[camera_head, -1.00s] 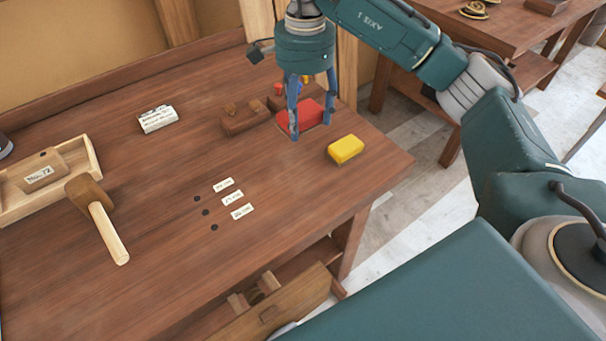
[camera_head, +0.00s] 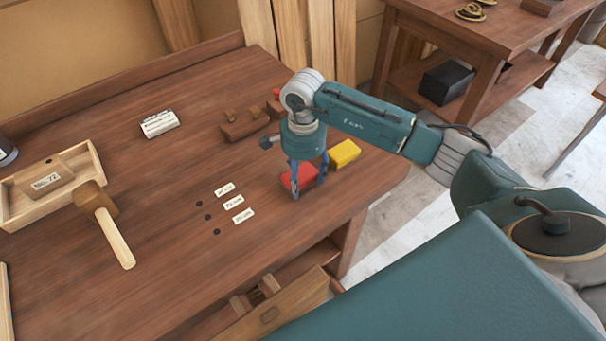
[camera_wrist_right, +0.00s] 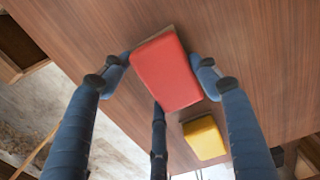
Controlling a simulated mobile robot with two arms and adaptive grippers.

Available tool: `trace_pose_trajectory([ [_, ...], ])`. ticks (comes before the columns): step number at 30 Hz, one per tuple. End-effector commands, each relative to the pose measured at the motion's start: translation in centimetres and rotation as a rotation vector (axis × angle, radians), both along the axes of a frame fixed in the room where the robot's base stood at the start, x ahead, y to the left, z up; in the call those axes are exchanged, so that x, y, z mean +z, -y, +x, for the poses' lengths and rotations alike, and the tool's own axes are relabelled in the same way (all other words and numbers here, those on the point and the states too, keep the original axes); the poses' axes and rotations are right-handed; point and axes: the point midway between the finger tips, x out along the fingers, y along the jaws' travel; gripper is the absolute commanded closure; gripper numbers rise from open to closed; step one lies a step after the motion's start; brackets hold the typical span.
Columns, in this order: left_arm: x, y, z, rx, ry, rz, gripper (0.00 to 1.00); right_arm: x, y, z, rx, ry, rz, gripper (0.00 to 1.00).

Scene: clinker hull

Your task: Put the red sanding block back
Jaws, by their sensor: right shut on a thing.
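The red sanding block (camera_head: 299,182) is between the fingers of my right gripper (camera_head: 309,178), which is shut on it. In the right wrist view the red block (camera_wrist_right: 167,72) fills the space between the blue fingers, its top face toward the camera. I cannot tell whether it touches the bench or hangs just above it. A yellow block (camera_head: 344,153) lies on the bench just behind and right of it. Three small white labels (camera_head: 233,202), with dark round marks (camera_head: 207,217) beside them, are on the bench to the left. My left gripper is not in view.
A mallet (camera_head: 107,222) and a wooden tray (camera_head: 88,160) are at the left of the bench (camera_head: 150,270). A white labelled block (camera_head: 159,123) and a brown wooden piece (camera_head: 243,127) stand farther back. An open drawer (camera_head: 275,307) juts out below the front edge.

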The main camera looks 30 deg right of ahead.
Motion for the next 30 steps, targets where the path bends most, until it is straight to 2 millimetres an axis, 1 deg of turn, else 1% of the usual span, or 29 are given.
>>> trace_pose_trajectory([
  [3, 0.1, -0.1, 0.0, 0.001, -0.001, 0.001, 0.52, -0.4, 0.0, 0.0, 0.001, 0.002, 0.0, 0.63],
  [8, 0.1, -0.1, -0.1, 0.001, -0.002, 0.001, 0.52, -0.4, 0.0, 0.0, 0.001, 0.002, 0.0, 0.63],
  [13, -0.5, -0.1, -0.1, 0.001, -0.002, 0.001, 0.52, -0.8, 0.0, 0.0, 0.001, 0.002, 0.0, 0.63],
  [14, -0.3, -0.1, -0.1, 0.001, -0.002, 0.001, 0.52, -0.7, 0.0, 0.0, 0.001, 0.001, 0.0, 0.33],
  [15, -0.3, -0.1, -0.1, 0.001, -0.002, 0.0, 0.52, -0.6, 0.0, 0.0, 0.001, 0.001, 0.0, 0.25],
  [16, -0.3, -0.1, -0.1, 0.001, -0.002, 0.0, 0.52, -0.6, 0.0, 0.0, 0.001, 0.001, 0.0, 0.2],
  [24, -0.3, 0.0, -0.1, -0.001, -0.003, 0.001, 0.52, -0.6, 0.0, 0.0, 0.001, 0.001, 0.0, 0.2],
  [28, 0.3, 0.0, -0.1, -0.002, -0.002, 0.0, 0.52, 0.0, 0.0, 0.0, 0.001, 0.002, 0.0, 0.2],
  [29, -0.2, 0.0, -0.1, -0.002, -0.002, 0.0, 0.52, 0.1, 0.0, 0.1, 0.001, 0.005, 0.001, 0.2],
  [30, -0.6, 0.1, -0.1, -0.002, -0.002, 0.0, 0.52, 0.6, 0.0, 0.2, 0.001, 0.006, 0.0, 0.2],
])
